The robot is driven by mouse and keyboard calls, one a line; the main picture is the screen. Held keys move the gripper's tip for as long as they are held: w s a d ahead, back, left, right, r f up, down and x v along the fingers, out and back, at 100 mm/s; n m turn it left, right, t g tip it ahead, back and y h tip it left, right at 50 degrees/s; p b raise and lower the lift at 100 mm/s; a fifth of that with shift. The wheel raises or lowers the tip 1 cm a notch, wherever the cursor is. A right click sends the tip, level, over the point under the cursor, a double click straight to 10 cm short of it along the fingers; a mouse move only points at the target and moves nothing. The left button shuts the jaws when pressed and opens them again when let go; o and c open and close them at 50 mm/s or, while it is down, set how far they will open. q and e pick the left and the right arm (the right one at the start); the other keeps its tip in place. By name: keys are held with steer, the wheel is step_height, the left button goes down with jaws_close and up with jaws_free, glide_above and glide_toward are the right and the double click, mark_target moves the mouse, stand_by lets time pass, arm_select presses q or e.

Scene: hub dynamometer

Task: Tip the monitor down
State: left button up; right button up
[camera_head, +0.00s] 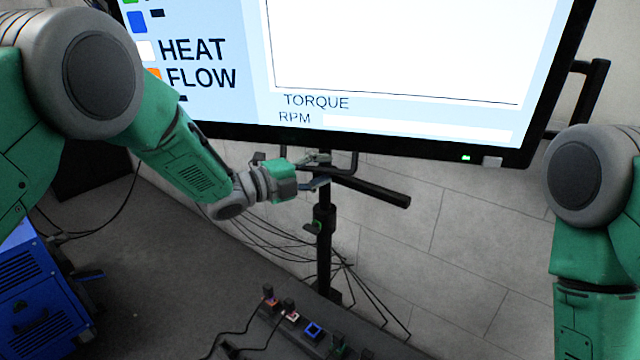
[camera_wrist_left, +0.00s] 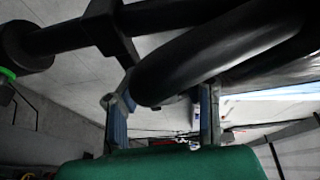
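The large monitor (camera_head: 390,60) fills the top of the head view, its lit screen showing "HEAT FLOW", "TORQUE" and "RPM". A black tubular handle (camera_head: 355,162) sits below its lower edge; the tube also looms large in the left wrist view (camera_wrist_left: 190,60). My left gripper (camera_head: 318,172) is at this handle, under the monitor. In the left wrist view its two fingers (camera_wrist_left: 163,115) stand apart, with the bend of the tube at or between their tips. I cannot tell whether they touch it. My right arm shows at the right, but its gripper is out of frame.
A black stand pole (camera_head: 324,240) with a clamp carries the monitor. A black side handle (camera_head: 590,95) is at its right edge. Cables hang behind the pole. A row of coloured connectors (camera_head: 300,322) lies below, and a blue machine (camera_head: 35,295) stands at lower left.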

arm_select(q)
steer(key=shift+s+r, duration=0.1)
steer(key=shift+r, duration=0.2)
steer(key=shift+s+r, duration=0.1)
steer(key=shift+s, duration=0.05)
steer(key=shift+v, duration=0.75)
steer(key=p+v, duration=0.2)
steer(key=v, duration=1.2)
steer(key=shift+a, duration=0.2)
steer(key=shift+s+r, duration=0.1)
steer(key=shift+s, duration=0.05)
stand_by(0.3)
